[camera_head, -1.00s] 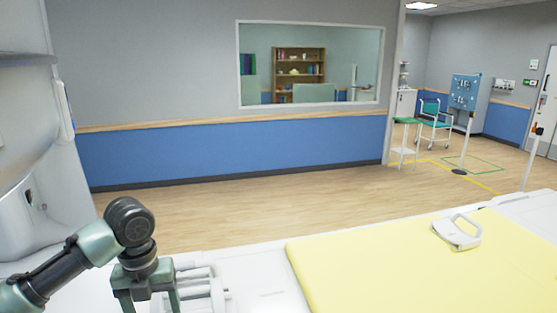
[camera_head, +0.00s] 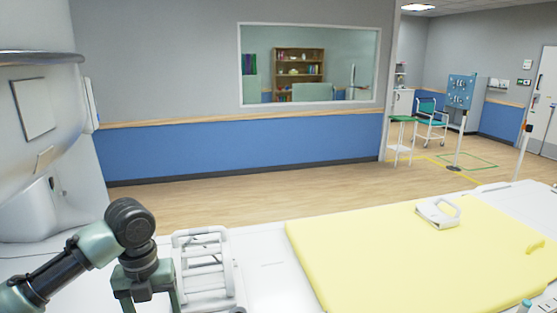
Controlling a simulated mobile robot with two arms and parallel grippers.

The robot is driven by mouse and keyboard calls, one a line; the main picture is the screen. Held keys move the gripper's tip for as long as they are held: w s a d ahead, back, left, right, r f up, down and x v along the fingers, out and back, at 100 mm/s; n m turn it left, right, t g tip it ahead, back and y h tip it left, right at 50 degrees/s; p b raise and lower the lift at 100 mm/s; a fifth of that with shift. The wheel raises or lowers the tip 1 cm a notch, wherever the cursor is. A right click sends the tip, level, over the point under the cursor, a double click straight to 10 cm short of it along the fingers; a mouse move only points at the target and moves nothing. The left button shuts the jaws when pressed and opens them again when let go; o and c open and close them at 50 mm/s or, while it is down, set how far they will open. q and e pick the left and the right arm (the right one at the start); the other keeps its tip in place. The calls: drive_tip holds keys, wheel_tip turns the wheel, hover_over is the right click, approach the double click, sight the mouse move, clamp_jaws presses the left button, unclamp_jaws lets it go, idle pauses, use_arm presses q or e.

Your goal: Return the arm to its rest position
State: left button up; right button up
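My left arm comes in from the lower left. Its gripper (camera_head: 146,301) points down beside a white railed frame (camera_head: 204,262) on the white table surface. Two fingers show spread apart, with nothing seen between them; their tips run out of the bottom of the picture. My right arm and gripper are not in view.
A yellow pad (camera_head: 390,258) covers the table to the right, with a white handled device (camera_head: 438,212) on its far edge. A large white machine (camera_head: 45,130) stands at the left. Open wooden floor (camera_head: 250,202) lies beyond the table.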

use_arm(q)
drive_tip(key=s+d+f+n+t+h, duration=0.2)
drive_tip(key=s+d+f+n+h, duration=0.1)
drive_tip(key=s+d+f+n, duration=1.05)
drive_tip(key=s+a+f+n+t+y, duration=0.1)
drive_tip(key=s+a+f+n, duration=0.25)
drive_tip(key=s+n, duration=0.4)
drive_tip(key=s+a+f+n+t+y, duration=0.15)
drive_tip(key=s+a+n, duration=0.35)
drive_tip(key=n, duration=0.5)
wheel_tip(320, 180, down, 33)
drive_tip(key=s+g+b, duration=0.1)
drive_tip(key=g+b, duration=0.1)
drive_tip(key=b, duration=0.4)
drive_tip(key=s+a+f+g+b, duration=0.1)
drive_tip(key=s+a+f+b, duration=0.2)
drive_tip(key=s+f, duration=1.3)
wheel_tip(320, 180, down, 4)
drive_tip(key=shift+s+r+b, duration=0.1)
drive_tip(key=shift+s+b, duration=0.3)
drive_tip(key=shift+b, duration=0.1)
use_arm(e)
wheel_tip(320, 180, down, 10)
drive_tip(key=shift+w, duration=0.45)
use_arm(q)
drive_tip(key=shift+g+y, duration=0.25)
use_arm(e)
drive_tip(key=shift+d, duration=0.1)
